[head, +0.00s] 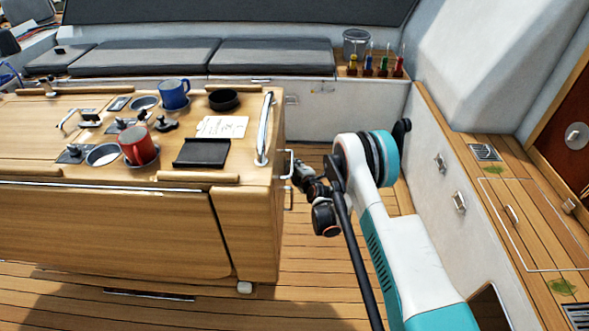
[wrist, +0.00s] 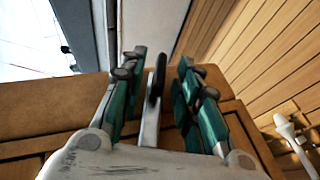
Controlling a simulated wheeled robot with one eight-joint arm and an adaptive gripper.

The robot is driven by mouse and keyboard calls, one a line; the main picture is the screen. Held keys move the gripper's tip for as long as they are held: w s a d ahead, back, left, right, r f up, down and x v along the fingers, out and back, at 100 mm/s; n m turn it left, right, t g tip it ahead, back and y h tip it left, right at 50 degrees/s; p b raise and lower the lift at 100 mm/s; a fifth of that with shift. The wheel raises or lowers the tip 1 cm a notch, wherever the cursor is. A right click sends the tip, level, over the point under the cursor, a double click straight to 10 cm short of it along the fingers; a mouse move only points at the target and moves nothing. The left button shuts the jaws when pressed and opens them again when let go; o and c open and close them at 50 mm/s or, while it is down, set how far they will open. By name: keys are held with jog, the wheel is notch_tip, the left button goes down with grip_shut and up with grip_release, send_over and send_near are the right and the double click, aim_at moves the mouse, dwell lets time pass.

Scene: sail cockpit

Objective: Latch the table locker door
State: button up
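The wooden cockpit table (head: 245,235) fills the left of the head view. Two metal handles, an upper one (head: 289,163) and a lower one (head: 289,198), stick out from its right end. The face of that end is turned away, so I cannot tell how the locker door stands. My gripper (head: 300,172) is at this end, close to the upper handle. In the wrist view my gripper (wrist: 158,95) is open. Its green fingers stand either side of a narrow upright metal piece with a dark part (wrist: 156,82), with gaps showing. I cannot tell whether this is a handle or the latch.
A red mug (head: 138,146), a blue mug (head: 174,94) and a black bowl (head: 223,99) stand on the table. A side bench (head: 445,165) with latches bounds the right. Bottles (head: 383,66) stand at the back. Clear deck (head: 300,270) lies between table and bench.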

jog(key=shift+r, duration=0.1)
notch_tip(320, 180, up, 10)
dwell(0.5)
jog(key=d+r+p, duration=0.2)
jog(key=d+r, duration=0.1)
jog(key=r, duration=0.4)
jog(key=d+r+p, duration=0.3)
jog(key=r, duration=0.4)
jog(key=shift+r+p, duration=0.25)
jog(key=shift+p, duration=0.1)
dwell(1.3)
dwell(0.5)
